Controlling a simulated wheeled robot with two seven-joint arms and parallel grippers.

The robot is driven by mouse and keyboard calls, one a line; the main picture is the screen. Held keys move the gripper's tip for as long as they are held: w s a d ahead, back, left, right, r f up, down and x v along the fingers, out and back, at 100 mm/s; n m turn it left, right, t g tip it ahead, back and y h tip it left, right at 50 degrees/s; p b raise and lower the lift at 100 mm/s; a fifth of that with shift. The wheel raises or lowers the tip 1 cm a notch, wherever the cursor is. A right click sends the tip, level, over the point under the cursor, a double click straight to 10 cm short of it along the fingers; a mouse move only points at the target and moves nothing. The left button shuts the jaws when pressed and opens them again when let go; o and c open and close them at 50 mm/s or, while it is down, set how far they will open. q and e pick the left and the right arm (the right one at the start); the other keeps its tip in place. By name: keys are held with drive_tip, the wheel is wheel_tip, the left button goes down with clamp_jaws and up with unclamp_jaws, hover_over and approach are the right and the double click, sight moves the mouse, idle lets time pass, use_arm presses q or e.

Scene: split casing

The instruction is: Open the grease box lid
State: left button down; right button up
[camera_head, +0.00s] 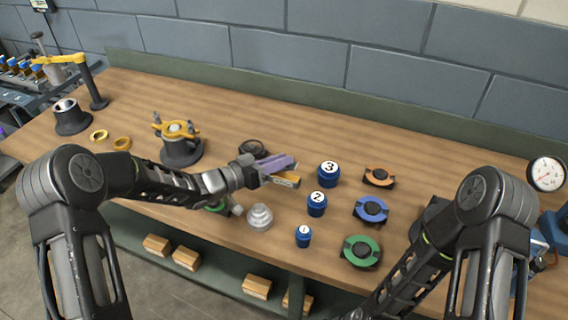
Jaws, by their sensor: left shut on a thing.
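Blue numbered pots (328,174) and orange, blue and green ringed parts (361,251) stand to the right. A silver stepped part (259,217) is in front of my left wrist, and a dark round part (252,148) is behind. A yellow-topped housing (181,150) stands left.

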use_arm(q)
drive_tip(key=shift+w+a+r+n+h, duration=0.2)
drive_tip(key=shift+a+r+n+h, duration=0.1)
drive_tip(key=shift+a+n+h, duration=0.25)
use_arm(e)
drive_tip(key=shift+f, duration=0.3)
drive_tip(key=shift+c, duration=0.2)
